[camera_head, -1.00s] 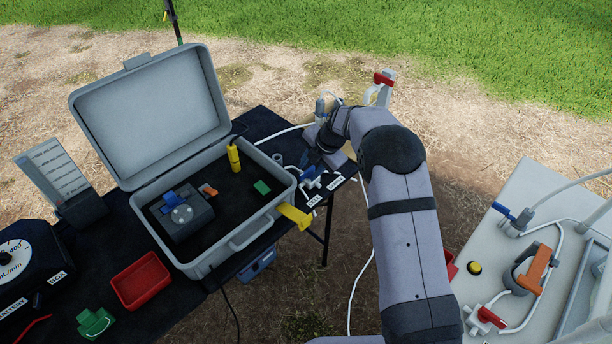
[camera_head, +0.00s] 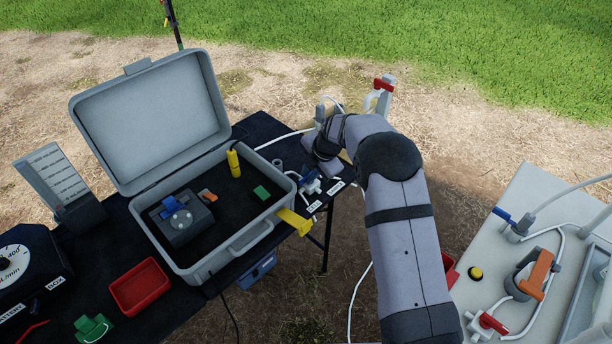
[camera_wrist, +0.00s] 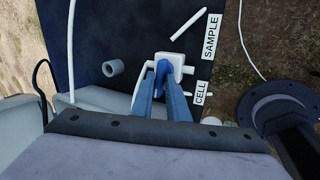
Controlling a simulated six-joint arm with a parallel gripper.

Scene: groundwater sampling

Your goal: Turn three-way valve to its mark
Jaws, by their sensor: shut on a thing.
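The three-way valve (camera_wrist: 172,62) is a small white body with a blue handle (camera_wrist: 161,69), near the table's edge. In the head view the valve (camera_head: 311,184) shows just beside my wrist. Printed labels SAMPLE (camera_wrist: 210,36) and CELL (camera_wrist: 200,92) lie by its outlets, and a thin white stick-like piece (camera_wrist: 188,25) points up towards the upper right. My gripper (camera_wrist: 161,76) is shut on the blue handle, one finger on each side. The fingers hide part of the valve, and I cannot make out the handle's exact angle against a mark.
A grey ring (camera_wrist: 113,68) sits close by on the table. White tubing runs around the valve. A grey bench (camera_head: 540,215) stands at the right.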

